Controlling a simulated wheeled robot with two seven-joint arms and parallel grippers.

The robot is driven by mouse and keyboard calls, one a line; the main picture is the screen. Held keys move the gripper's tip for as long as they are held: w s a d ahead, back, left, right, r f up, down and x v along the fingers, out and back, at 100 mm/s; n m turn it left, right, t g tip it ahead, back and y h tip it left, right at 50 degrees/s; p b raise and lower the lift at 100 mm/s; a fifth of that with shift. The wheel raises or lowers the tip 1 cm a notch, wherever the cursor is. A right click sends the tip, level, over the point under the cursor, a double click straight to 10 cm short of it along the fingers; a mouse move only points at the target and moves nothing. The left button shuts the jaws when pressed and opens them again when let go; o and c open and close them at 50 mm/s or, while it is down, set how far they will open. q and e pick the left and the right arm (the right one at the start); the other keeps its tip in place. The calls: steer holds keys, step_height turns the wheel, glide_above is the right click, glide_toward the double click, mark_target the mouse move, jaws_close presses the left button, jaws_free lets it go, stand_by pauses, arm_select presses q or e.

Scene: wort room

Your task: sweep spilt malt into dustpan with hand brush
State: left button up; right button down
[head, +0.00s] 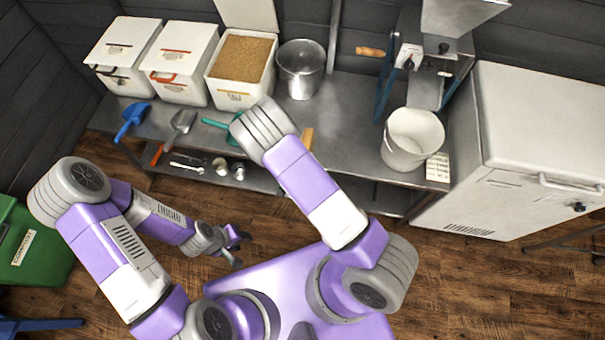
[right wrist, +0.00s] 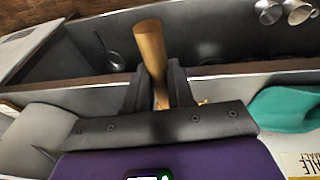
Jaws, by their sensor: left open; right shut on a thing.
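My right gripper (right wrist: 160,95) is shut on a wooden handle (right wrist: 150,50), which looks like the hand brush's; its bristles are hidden. A wooden piece (head: 307,138), likely this handle, shows beside my right arm in the head view, where the right gripper is hidden. My left gripper (head: 235,245) is open and empty, above the floor in front of the bench. I cannot tell which object is the dustpan. A few yellowish bits (right wrist: 203,102) by the right jaw may be malt; no other spill shows clearly.
On the steel bench (head: 345,105) are an open grain bin (head: 217,92), two lidded bins, a metal bucket (head: 300,70), a white bucket (head: 412,138) and a mill. Blue (head: 132,118), steel (head: 182,122) and teal (head: 218,124) scoops lie at its front. A white cabinet (head: 540,130) stands right.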

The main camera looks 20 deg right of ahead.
steer(key=w+a+b, duration=0.2)
steer(key=w+a, duration=0.5)
steer(key=a, duration=0.4)
steer(key=shift+b, duration=0.4)
stand_by(1.2)
steer(key=shift+w, duration=0.1)
step_height(320, 180, up, 6)
steer(key=s+d+p, duration=0.1)
steer(key=p, duration=0.3)
steer(key=shift+d+p, duration=0.3)
steer(key=shift+p, duration=0.1)
